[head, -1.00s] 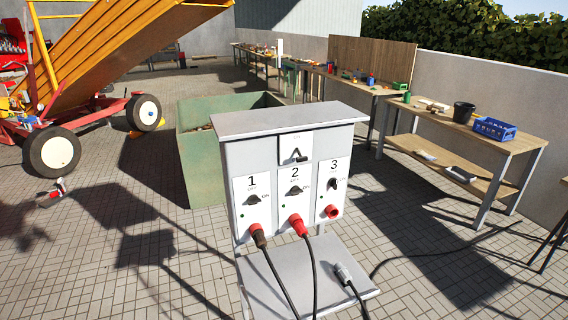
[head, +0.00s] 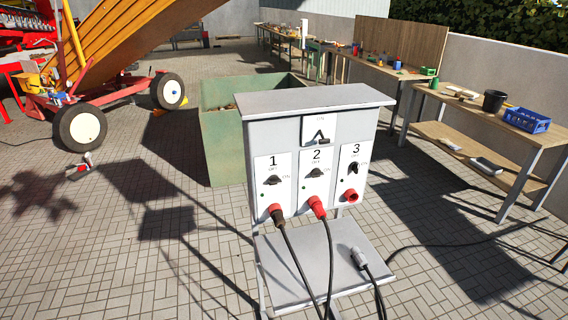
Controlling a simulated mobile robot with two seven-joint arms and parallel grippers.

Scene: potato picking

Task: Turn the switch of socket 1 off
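A grey socket box (head: 232,150) stands in the middle of the head view. Its front has three white panels marked 1, 2 and 3. The black switch of socket 1 (head: 272,180) is on the left panel, with a green light below it. A plug with a dark cable (head: 277,214) sits in socket 1. The switch of socket 2 (head: 314,173) is beside it, above a red plug (head: 317,205). The switch of socket 3 (head: 353,167) is above an empty red socket (head: 350,195). Neither of my grippers is in view.
A grey shelf (head: 295,285) juts out below the box, with a loose plug (head: 358,257) on it. A green container (head: 222,160) stands behind. A wooden workbench (head: 470,108) is at right, a red wheeled machine (head: 82,128) at left.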

